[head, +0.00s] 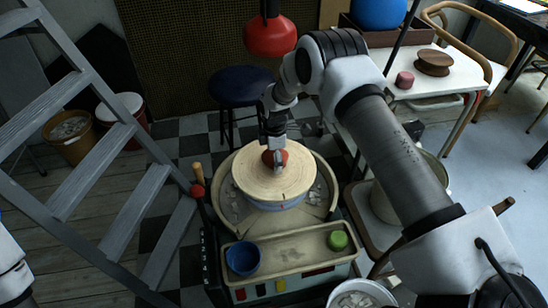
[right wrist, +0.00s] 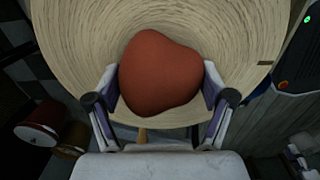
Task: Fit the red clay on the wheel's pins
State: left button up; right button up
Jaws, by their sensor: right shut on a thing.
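The red clay (head: 283,155) is a rounded, slightly lobed lump over the middle of the pale round wheel head (head: 252,184). In the right wrist view the clay (right wrist: 160,72) fills the space between the two fingers, with the wheel head (right wrist: 75,40) behind it. My right gripper (head: 274,157) is shut on the clay, one finger on each side. I cannot tell whether the clay touches the wheel surface. No pins show in either view; the clay may hide them. My left gripper is out of view; only a bit of that arm shows at the left edge.
A tray (head: 290,250) in front of the wheel holds a blue bowl (head: 243,258) and a green lump (head: 339,240). A red-knobbed lever (head: 197,190) stands left of the wheel. A grey ladder (head: 112,150) fills the left. A dark stool (head: 241,83) stands behind.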

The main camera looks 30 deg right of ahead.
jog(key=shift+f+b, duration=1.45)
jog(key=shift+f, duration=0.65)
jog(key=shift+f+b, duration=0.5)
jog(key=shift+f, duration=0.5)
dwell(0.8)
jog(key=o, duration=1.7)
jog(key=shift+r, duration=0.1)
jog(key=shift+s, duration=0.1)
